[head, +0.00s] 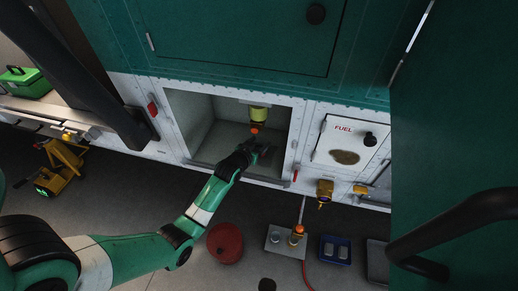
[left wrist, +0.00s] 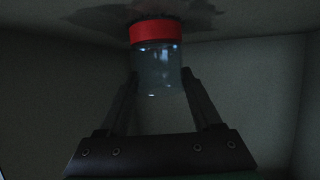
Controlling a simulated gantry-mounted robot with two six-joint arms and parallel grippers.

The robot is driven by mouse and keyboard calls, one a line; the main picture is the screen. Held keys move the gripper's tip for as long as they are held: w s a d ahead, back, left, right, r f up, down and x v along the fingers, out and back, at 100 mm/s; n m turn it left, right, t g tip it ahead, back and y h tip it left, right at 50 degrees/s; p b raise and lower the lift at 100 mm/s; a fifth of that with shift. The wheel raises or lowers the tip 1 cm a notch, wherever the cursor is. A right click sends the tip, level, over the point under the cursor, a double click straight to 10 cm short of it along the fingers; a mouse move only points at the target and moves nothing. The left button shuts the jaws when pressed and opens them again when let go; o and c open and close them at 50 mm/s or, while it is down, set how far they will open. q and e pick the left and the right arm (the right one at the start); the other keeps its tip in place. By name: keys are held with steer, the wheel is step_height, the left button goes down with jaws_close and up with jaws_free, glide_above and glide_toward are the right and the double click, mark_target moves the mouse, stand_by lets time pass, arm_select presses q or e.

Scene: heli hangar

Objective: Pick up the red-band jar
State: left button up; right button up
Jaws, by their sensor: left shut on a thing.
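The red-band jar (left wrist: 157,62) is clear glass with a wide red band at its upper end in the left wrist view. It sits between the fingers of my left gripper (left wrist: 160,92), which is shut on it. The red band lies close to a stained surface at the top of that view; I cannot tell whether it touches. In the head view my left gripper (head: 262,152) reaches into an open white compartment (head: 199,105) in the green hull. I cannot make out the jar clearly there. My right gripper is not in view.
A yellow-green container with an orange end (head: 258,115) hangs in the compartment, just above my gripper. A fuel panel (head: 345,140) is to the right. A red bucket (head: 225,242), a grey plate (head: 283,239) and a blue tray (head: 335,251) are on the floor below.

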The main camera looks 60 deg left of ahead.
arm_select(q)
steer(key=shift+r, duration=0.1)
jaws_close()
steer(key=shift+r+p, duration=0.4)
steer(key=shift+r, duration=0.3)
steer(key=shift+r+p, duration=0.45)
steer(key=shift+r, duration=0.5)
steer(key=r+p+v, duration=0.1)
steer(key=p+v, duration=0.2)
steer(key=v, duration=0.5)
steer(key=w+r+p+v, duration=0.1)
steer(key=r+p+v, duration=0.1)
steer(key=v, duration=0.6)
steer(key=shift+r+p, duration=0.3)
steer(key=shift+p, duration=0.1)
